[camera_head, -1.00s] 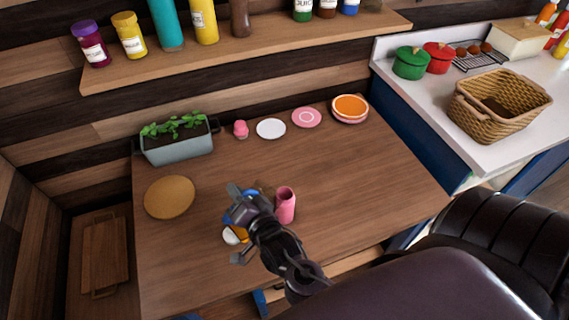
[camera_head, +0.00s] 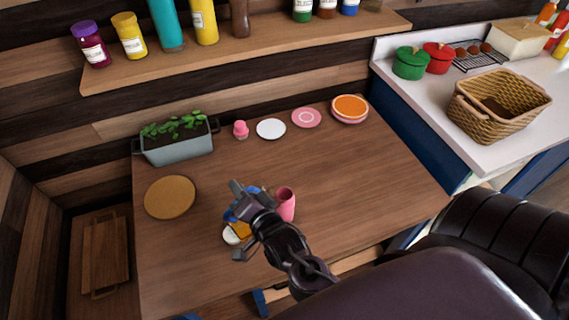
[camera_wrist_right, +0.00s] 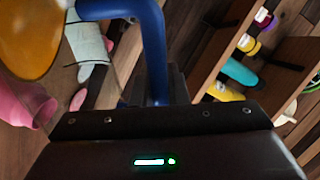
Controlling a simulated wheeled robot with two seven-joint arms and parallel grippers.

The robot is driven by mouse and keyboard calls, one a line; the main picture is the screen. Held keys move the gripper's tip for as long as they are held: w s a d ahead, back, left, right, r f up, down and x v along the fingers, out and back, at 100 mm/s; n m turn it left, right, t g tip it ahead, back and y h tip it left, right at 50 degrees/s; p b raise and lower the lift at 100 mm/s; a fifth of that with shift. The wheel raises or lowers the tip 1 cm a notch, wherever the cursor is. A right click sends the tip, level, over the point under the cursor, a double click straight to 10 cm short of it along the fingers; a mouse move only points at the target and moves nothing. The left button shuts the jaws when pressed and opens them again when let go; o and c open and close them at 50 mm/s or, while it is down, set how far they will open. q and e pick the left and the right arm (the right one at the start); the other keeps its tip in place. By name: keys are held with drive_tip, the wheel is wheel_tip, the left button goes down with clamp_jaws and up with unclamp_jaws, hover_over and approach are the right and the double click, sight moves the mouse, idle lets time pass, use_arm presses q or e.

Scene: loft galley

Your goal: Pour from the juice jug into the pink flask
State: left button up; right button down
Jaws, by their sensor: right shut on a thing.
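The juice jug (camera_head: 243,231), with orange juice and blue parts, is mostly hidden behind my right gripper (camera_head: 246,213). That gripper is shut on the jug's blue handle (camera_wrist_right: 150,45), which fills the middle of the right wrist view. The orange body (camera_wrist_right: 30,35) shows at that view's upper left. The jug looks tilted; its exact angle is hidden. The pink flask (camera_head: 286,203) stands upright on the table just right of the gripper, and shows in the right wrist view (camera_wrist_right: 22,105) close below the jug. No stream of juice is visible. My left gripper is not in view.
The wooden table (camera_head: 350,190) is clear to the right. A round board (camera_head: 170,197) lies left. A planter (camera_head: 178,143), a pink item (camera_head: 240,130), a white plate (camera_head: 271,129), a pink plate (camera_head: 306,118) and stacked plates (camera_head: 350,109) line the back.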

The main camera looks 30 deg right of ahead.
sight(258, 185)
drive_tip(key=shift+w+d+r+m+y, duration=0.1)
drive_tip(key=shift+d+r+m+y, duration=0.2)
drive_tip(key=shift+d+r+m, duration=0.8)
idle(2.1)
drive_tip(key=shift+w+d+r+m+y+p, duration=0.15)
drive_tip(key=shift+d+r+m+p, duration=0.15)
drive_tip(key=shift+d+p, duration=0.35)
drive_tip(key=shift+w+d+r+m+y+p, duration=0.1)
drive_tip(key=shift+d+r+m+y+p, duration=0.2)
drive_tip(key=shift+d, duration=0.5)
idle(3.3)
